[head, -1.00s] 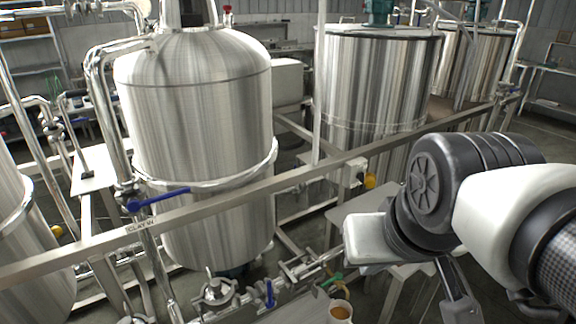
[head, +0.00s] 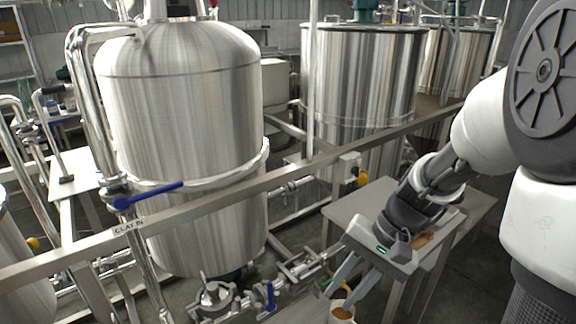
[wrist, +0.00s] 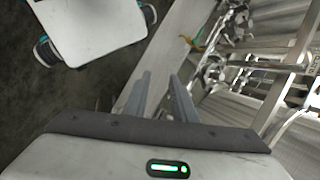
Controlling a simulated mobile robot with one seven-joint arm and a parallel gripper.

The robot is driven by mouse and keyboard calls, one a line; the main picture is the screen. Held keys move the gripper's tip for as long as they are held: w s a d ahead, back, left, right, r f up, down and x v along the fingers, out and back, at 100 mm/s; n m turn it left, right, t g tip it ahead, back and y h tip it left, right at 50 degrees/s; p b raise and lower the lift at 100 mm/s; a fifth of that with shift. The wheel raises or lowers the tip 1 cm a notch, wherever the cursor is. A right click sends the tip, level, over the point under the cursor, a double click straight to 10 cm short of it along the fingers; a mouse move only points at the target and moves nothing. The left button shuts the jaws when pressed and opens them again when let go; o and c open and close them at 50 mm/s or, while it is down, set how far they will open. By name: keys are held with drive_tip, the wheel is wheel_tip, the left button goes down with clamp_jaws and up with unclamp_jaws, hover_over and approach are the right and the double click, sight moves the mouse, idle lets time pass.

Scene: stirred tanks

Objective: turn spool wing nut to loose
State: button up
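A round metal clamp fitting (head: 213,298) with a small upright piece on top sits on the pipe run below the large tank, at the bottom of the head view. It may carry the spool wing nut, but the nut is too small to tell surely. My gripper (head: 340,296) is to the right of it, pointing down and left, apart from the fitting. Its two fingers are spread and empty; they also show open in the wrist view (wrist: 160,77). Metal pipe fittings (wrist: 216,72) show up and right of the fingers there.
A blue-handled valve (head: 269,295) stands between the clamp fitting and my gripper. A long metal rail (head: 200,203) marked CLAY IN crosses in front of the tank (head: 185,120). A grey table (head: 355,208) stands behind my gripper.

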drive_tip(key=w+d+f+m+t+y+b, duration=0.25)
drive_tip(key=w+f+m+y, duration=0.2)
drive_tip(key=f, duration=0.55)
drive_tip(key=w+d+f+m+t+y+b, duration=0.1)
drive_tip(key=w+f+m+t+y+b, duration=0.15)
drive_tip(key=f+m, duration=0.55)
drive_tip(key=m+t+h+b, duration=0.2)
drive_tip(key=m+t+b, duration=0.3)
drive_tip(key=m+t, duration=0.55)
approach(315, 290)
drive_tip(key=r+b+x, duration=0.1)
drive_tip(key=x, duration=0.6)
drive_tip(key=shift+w+r, duration=0.2)
drive_tip(key=shift+r, duration=0.2)
drive_tip(key=shift+d, duration=0.1)
clamp_jaws()
